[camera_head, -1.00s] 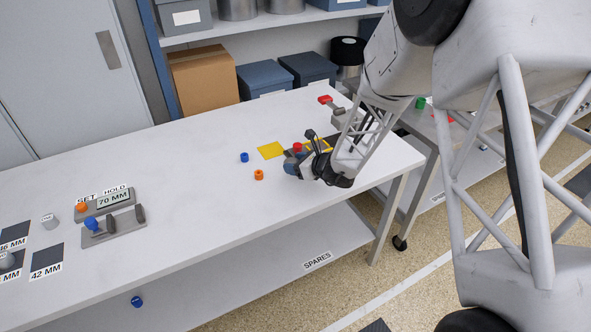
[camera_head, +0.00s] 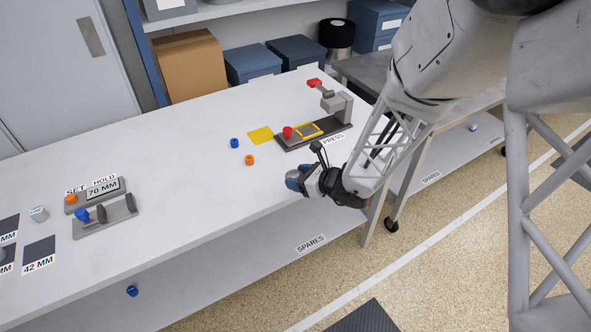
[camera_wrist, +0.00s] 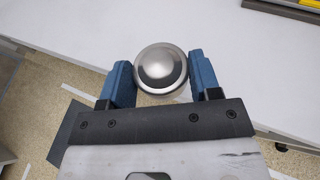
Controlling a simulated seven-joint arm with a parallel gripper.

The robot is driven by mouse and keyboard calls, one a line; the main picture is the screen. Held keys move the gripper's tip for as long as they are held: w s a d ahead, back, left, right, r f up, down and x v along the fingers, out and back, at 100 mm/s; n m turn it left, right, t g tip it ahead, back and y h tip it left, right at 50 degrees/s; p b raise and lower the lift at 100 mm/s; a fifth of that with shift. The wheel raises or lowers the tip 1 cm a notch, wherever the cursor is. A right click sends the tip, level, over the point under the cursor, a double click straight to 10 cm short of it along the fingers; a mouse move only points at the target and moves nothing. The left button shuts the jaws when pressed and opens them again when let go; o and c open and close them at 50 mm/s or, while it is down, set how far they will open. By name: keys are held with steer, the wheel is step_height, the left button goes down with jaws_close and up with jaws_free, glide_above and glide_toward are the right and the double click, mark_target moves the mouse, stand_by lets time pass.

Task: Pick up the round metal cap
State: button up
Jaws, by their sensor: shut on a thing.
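The round metal cap (camera_wrist: 161,68) is a shiny silver dome in the wrist view. It sits between the two blue fingers of my gripper (camera_wrist: 161,78), which are shut on it from both sides. In the head view my gripper (camera_head: 296,181) is over the front edge of the white table (camera_head: 185,190), to the front of the press. The cap cannot be made out in the head view. How high it is above the table is hard to tell.
A gauge (camera_head: 104,215) is at the left.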

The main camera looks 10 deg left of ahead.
steer(key=shift+s+d+r, duration=0.1)
steer(key=shift+s+d, duration=0.2)
steer(key=shift+s, duration=0.2)
stand_by(0.4)
steer(key=w+d+r, duration=0.2)
steer(key=w+d, duration=0.1)
steer(key=w, duration=1.2)
steer(key=shift+w+r, duration=0.2)
glide_above(311, 132)
steer(key=shift+f, duration=0.75)
